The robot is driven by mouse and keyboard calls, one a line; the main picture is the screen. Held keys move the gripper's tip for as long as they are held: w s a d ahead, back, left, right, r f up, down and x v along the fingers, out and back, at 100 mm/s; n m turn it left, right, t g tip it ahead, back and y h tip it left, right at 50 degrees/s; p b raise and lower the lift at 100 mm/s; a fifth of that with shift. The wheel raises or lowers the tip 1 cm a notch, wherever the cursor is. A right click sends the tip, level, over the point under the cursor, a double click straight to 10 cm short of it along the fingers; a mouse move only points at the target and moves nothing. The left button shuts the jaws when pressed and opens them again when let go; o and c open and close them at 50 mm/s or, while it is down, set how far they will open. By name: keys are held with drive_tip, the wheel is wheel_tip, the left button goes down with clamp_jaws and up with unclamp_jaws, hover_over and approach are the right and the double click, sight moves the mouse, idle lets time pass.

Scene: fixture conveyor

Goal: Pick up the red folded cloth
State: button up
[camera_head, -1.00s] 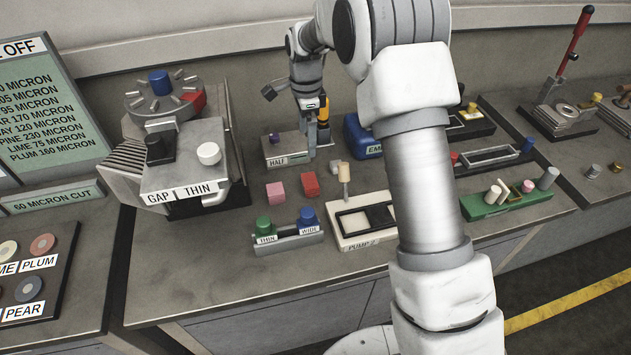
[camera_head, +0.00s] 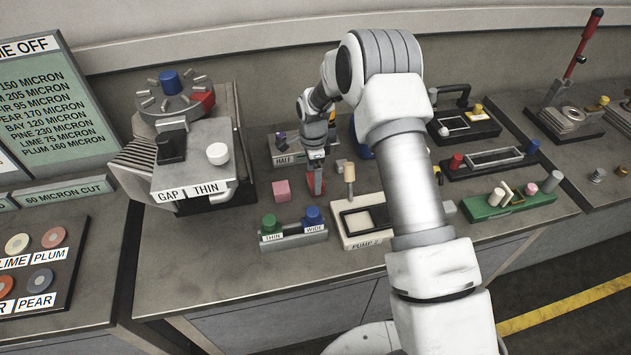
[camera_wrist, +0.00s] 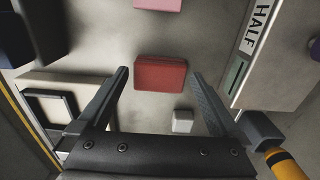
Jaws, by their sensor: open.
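The red folded cloth (camera_wrist: 160,74) is a small red block-like shape lying on the grey bench top. In the wrist view it sits ahead of and between the fingertips of my gripper (camera_wrist: 159,74), which is open and empty. In the head view my gripper (camera_head: 317,188) reaches down over the bench, and the red cloth (camera_head: 310,181) shows only partly behind it. I cannot tell the exact height of the fingers above the bench.
A pink block (camera_head: 281,190) lies left of the cloth. A small white cube (camera_wrist: 182,121) lies near the right finger. The HALF box (camera_head: 287,150) stands behind, the THIN/WIDE button unit (camera_head: 294,238) and PUMP 2 unit (camera_head: 366,241) in front.

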drive_tip(key=shift+f, duration=1.2)
drive_tip(key=c, duration=1.2)
